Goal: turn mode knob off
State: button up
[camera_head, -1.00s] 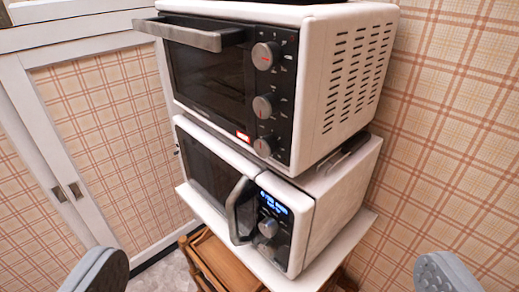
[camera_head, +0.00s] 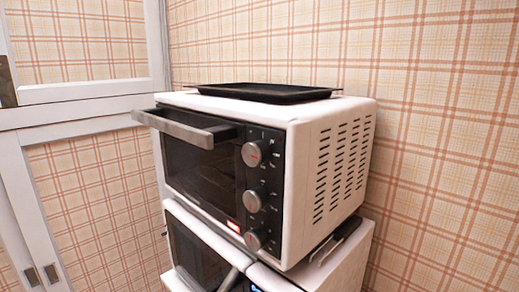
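A white toaster oven (camera_head: 330,170) with a black front stands in the middle of the view. Its control panel has three round grey knobs in a column: the top knob (camera_head: 253,153), the middle knob (camera_head: 252,201) and the bottom knob (camera_head: 256,240). The labels are too small to read, so I cannot tell which is the mode knob. A small red light (camera_head: 234,226) shows at the lower front, left of the bottom knob. The door (camera_head: 195,170) appears shut. My gripper is not in view.
A white microwave (camera_head: 335,265) stands under the oven, its lower front cut off. A black tray (camera_head: 268,92) lies on the oven. The oven's door handle (camera_head: 185,127) sticks out front. A white-framed cabinet (camera_head: 85,115) is at left, a plaid wall (camera_head: 440,120) behind.

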aim_at(257, 199)
jog(key=u, duration=1.85)
jog(key=k, duration=1.15)
jog(key=z, duration=0.55)
jog(key=i, duration=1)
jog(key=u, duration=0.05)
